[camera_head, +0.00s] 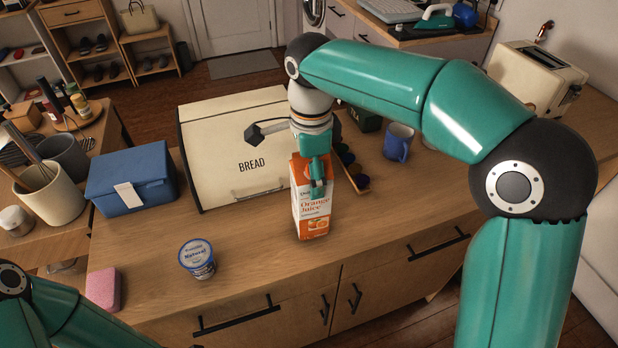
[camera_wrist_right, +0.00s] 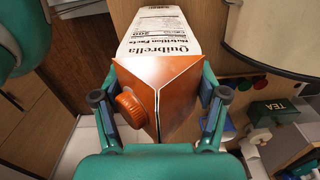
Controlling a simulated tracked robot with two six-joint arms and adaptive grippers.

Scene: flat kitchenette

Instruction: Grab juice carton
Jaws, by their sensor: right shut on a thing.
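The orange juice carton (camera_head: 312,212) is upright at the counter, in front of the bread box. It is white and orange with an orange cap. My right gripper (camera_head: 317,178) is shut on its upper part from above. In the right wrist view the carton (camera_wrist_right: 160,40) sits between the two fingers of my right gripper (camera_wrist_right: 160,105), one on each side of its orange top. I cannot tell whether its base touches the counter. My left arm shows at the lower left of the head view, but its gripper is out of view.
The cream bread box (camera_head: 225,140) stands close behind the carton. A blue mug (camera_head: 398,142) is at the right, and a yogurt cup (camera_head: 197,259) is at the front left. A blue box (camera_head: 132,180) and a pink sponge (camera_head: 103,289) are farther left. The counter front is mostly clear.

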